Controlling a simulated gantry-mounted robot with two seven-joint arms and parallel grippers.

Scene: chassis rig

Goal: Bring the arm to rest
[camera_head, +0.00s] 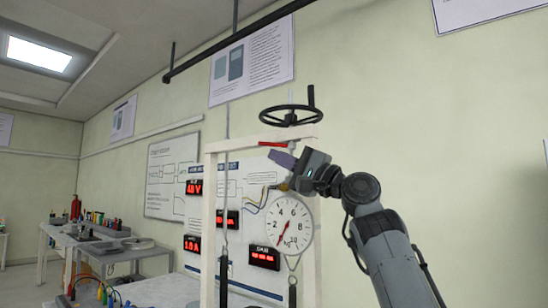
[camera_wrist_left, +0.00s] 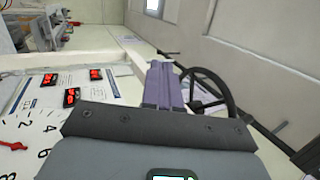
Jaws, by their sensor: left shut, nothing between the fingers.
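My left gripper (camera_head: 272,154) is shut and empty, with its purple fingers pressed together and pointing left. It hangs in front of the white frame, below the black handwheel (camera_head: 290,115) and just above the round dial scale (camera_head: 287,222). In the left wrist view the shut fingers (camera_wrist_left: 164,84) reach up the picture beside the handwheel (camera_wrist_left: 212,100). I cannot tell whether the fingers touch anything. My grey left arm comes in from the lower right in the head view. My right gripper is not in view.
The white upright frame (camera_head: 210,235) carries the dial and stands before a panel with red digital displays (camera_head: 264,257). A short red bar (camera_head: 272,144) lies just above my fingers. A bench (camera_head: 110,252) with tools stands at the far left.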

